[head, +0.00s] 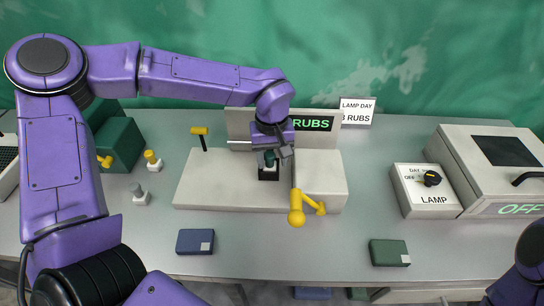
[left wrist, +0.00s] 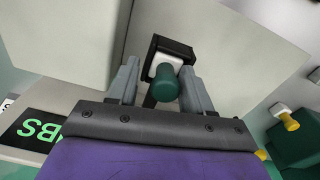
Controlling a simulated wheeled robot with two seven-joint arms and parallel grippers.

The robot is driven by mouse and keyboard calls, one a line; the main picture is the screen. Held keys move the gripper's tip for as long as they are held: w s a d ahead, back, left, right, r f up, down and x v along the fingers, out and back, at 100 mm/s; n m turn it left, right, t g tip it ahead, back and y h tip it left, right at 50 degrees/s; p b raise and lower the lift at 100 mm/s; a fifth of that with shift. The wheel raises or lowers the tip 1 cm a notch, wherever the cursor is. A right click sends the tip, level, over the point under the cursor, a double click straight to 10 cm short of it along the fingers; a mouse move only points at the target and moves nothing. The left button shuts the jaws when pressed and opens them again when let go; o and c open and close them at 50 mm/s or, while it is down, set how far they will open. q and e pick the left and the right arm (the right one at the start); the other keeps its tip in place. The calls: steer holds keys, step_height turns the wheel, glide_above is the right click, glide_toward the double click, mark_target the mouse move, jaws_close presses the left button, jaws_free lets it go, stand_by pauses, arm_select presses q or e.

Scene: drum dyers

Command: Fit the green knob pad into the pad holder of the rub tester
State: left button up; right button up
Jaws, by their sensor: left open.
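The green knob pad has a green knob (left wrist: 165,84) on a white base (left wrist: 163,63). In the left wrist view, the base appears inside the square black pad holder (left wrist: 176,47); how deep it sits I cannot tell. The holder also shows in the head view (head: 268,174), on the pale rub tester (head: 235,185), with the knob (head: 270,158) above it. My left gripper (left wrist: 159,67) is open, with one finger on each side of the knob and visible gaps. In the head view my left gripper (head: 273,155) is directly over the holder. My right gripper is out of view.
The tester has a yellow crank (head: 296,214) in front and a yellow-topped lever (head: 201,133) at left. Yellow (head: 152,161) and grey (head: 139,193) knob pads stand left. Blue (head: 195,241) and green (head: 389,253) blocks lie in front. A lamp box (head: 425,190) stands right.

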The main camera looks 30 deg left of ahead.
mark_target(271, 155)
arm_select(q)
steer(key=shift+s+f, duration=0.45)
steer(key=shift+f, duration=0.3)
step_height(271, 155, up, 14)
steer(key=shift+w+a+f, duration=0.15)
steer(key=shift+w+a, duration=0.05)
steer(key=shift+w, duration=0.2)
